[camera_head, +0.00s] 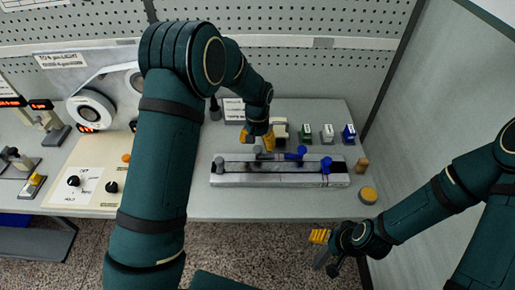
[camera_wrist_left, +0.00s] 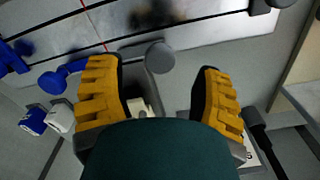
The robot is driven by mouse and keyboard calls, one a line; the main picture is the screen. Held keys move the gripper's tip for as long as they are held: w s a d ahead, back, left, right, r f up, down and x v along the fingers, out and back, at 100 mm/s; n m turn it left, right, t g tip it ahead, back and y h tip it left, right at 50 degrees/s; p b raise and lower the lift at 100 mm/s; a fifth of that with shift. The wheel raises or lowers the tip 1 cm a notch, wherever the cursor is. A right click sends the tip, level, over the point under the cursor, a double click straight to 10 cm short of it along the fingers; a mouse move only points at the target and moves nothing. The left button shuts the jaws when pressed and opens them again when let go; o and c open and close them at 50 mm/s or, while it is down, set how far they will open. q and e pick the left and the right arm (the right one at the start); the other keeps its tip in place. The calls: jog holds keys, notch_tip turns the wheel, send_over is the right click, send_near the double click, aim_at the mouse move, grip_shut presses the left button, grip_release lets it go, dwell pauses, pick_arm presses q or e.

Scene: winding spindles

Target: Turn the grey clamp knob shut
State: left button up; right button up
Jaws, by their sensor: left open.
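The fixture (camera_head: 280,180) is a long pale bar with a dark strip, lying on the bench. A grey clamp knob (camera_head: 257,149) sits at its back edge, left of a blue knob (camera_head: 301,150). My left gripper (camera_head: 258,138) is just behind the grey knob, pointing down. In the left wrist view my left gripper (camera_wrist_left: 160,85) is open, and the round grey knob (camera_wrist_left: 159,57) shows in the gap between its yellow fingers, with clear space on both sides. The blue knob (camera_wrist_left: 50,82) is left of the fingers. My right gripper (camera_head: 321,247) hangs in front of the bench; its opening is unclear.
Another grey knob (camera_head: 219,162) and another blue knob (camera_head: 326,163) stand at the bar's ends. Behind are green (camera_head: 306,132), white (camera_head: 327,133) and blue (camera_head: 349,134) spools. A wooden cylinder (camera_head: 362,164) and a yellow disc (camera_head: 368,195) stand right. A dial panel (camera_head: 92,185) lies left.

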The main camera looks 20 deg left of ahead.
aim_at(257, 148)
pick_arm(q)
jog(key=shift+f, duration=1.7)
grip_shut()
